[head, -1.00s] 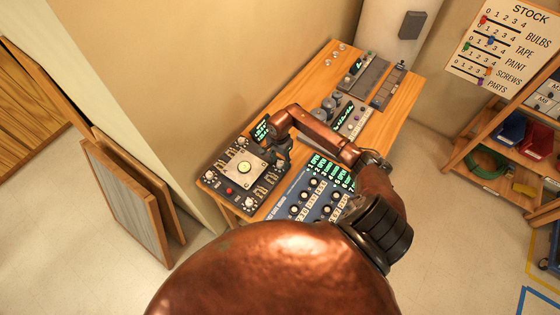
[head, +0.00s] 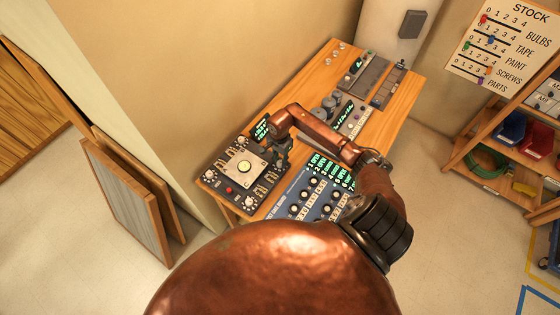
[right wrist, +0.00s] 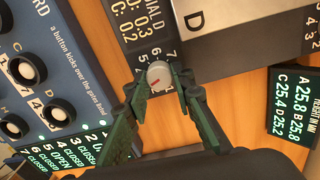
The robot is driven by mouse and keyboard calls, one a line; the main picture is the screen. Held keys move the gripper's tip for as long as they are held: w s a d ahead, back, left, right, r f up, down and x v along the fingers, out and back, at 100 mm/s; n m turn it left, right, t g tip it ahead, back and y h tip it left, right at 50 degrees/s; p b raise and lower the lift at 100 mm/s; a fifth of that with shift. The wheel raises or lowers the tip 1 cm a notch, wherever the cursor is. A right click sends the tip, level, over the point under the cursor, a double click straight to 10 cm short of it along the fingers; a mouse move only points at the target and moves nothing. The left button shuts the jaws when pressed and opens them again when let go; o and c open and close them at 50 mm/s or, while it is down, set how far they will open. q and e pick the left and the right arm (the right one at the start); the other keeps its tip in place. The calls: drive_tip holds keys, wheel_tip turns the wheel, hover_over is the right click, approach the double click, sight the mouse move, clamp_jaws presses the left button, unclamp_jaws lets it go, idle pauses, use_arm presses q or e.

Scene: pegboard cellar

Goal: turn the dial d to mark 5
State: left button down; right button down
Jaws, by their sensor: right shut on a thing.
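The dial d (right wrist: 159,75) is a small round light-grey knob with a red pointer line, seen in the right wrist view. White scale numbers, among them 5, 6 and 7, show beside it on a dark plate. My right gripper (right wrist: 160,88) has its two green-black fingers on either side of the knob and is shut on it. In the head view my right gripper (head: 281,160) is down at the right edge of the dark panel (head: 213,178) and hides the knob. The red line lies slanted; the exact mark it points at is unclear. My left gripper is not in view.
A dark readout (right wrist: 133,18) with white text, partly cut off, lies beside the dial. A blue board (head: 302,208) with several black knobs stands close by. Another green-lit display (right wrist: 294,103) is at the right. The wooden bench (head: 402,110) has more devices further back.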

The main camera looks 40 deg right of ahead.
drive_tip(key=shift+d+f+b, duration=0.1)
drive_tip(key=shift+f+b, duration=0.05)
drive_tip(key=shift+b, duration=0.4)
drive_tip(key=m+b, duration=0.3)
drive_tip(key=b, duration=0.1)
drive_tip(key=shift+f, duration=0.15)
drive_tip(key=shift+m+b, duration=0.5)
drive_tip(key=shift+b, duration=0.05)
drive_tip(key=shift+s+m+b, duration=0.1)
drive_tip(key=shift+m+b, duration=0.3)
drive_tip(key=shift+m, duration=0.5)
drive_tip(key=m, duration=0.1)
drive_tip(key=m+b, duration=0.1)
drive_tip(key=m, duration=0.1)
drive_tip(key=shift+r+m, duration=0.2)
drive_tip(key=shift+m, duration=0.1)
drive_tip(key=m+b, duration=0.1)
drive_tip(key=m, duration=0.2)
drive_tip(key=shift+m, duration=1.6)
